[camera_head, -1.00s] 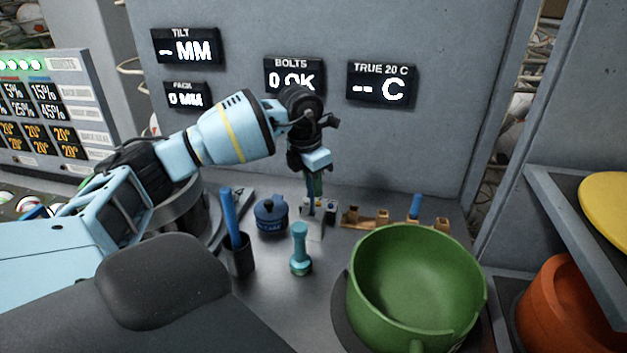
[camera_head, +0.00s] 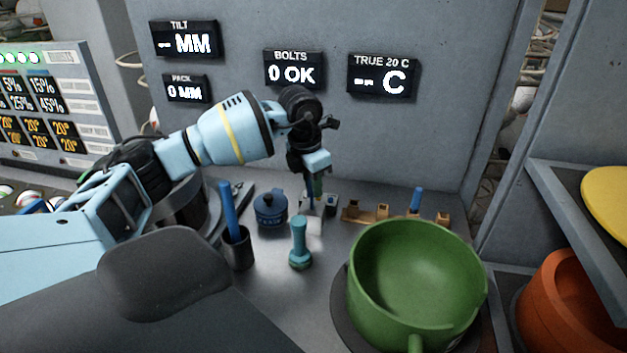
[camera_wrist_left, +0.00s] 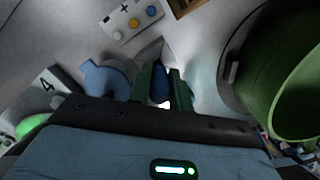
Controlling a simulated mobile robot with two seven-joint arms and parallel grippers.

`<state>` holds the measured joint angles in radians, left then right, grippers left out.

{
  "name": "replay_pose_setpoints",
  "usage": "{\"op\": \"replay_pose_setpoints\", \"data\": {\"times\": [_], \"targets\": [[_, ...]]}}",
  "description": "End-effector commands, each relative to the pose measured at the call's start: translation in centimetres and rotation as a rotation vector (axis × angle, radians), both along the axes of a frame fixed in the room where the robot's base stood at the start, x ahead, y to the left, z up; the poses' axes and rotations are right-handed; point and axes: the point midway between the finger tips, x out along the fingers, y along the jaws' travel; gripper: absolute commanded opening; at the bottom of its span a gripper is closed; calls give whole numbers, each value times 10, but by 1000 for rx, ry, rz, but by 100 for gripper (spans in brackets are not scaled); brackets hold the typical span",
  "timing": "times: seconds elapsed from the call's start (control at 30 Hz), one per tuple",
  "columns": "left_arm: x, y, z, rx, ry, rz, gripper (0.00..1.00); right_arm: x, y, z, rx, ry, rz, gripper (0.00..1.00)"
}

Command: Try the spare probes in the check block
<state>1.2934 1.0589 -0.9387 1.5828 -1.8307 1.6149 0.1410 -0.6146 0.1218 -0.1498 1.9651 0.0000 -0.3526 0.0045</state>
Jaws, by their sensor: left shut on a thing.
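My left gripper (camera_head: 317,188) is shut on a slim blue probe (camera_wrist_left: 160,82), which sits upright between its dark green fingers. The probe's lower end (camera_head: 311,202) points down at a small pale block (camera_head: 312,226) under the gripper. I cannot tell whether the tip is in the block or just above it. Another blue probe (camera_head: 416,200) stands in the wooden rack (camera_head: 372,214) to the right. The "TRUE 20 C" display (camera_head: 382,76) shows dashes. My right gripper is not in view.
A blue lidded pot (camera_head: 270,212), a teal spool-shaped piece (camera_head: 300,243) and a dark cup (camera_head: 238,252) holding a blue rod stand near the gripper. A large green bowl (camera_head: 416,285) fills the right front. A panel with coloured dots (camera_wrist_left: 133,22) lies beyond the fingers.

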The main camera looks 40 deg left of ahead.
Motion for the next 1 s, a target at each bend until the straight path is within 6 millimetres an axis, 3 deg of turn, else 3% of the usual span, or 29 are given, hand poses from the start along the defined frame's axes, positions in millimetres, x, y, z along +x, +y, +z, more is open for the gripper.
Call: {"op": "replay_pose_setpoints", "data": {"times": [1.0], "targets": [[0,0,-20,1,0,0,0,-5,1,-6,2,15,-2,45]]}}
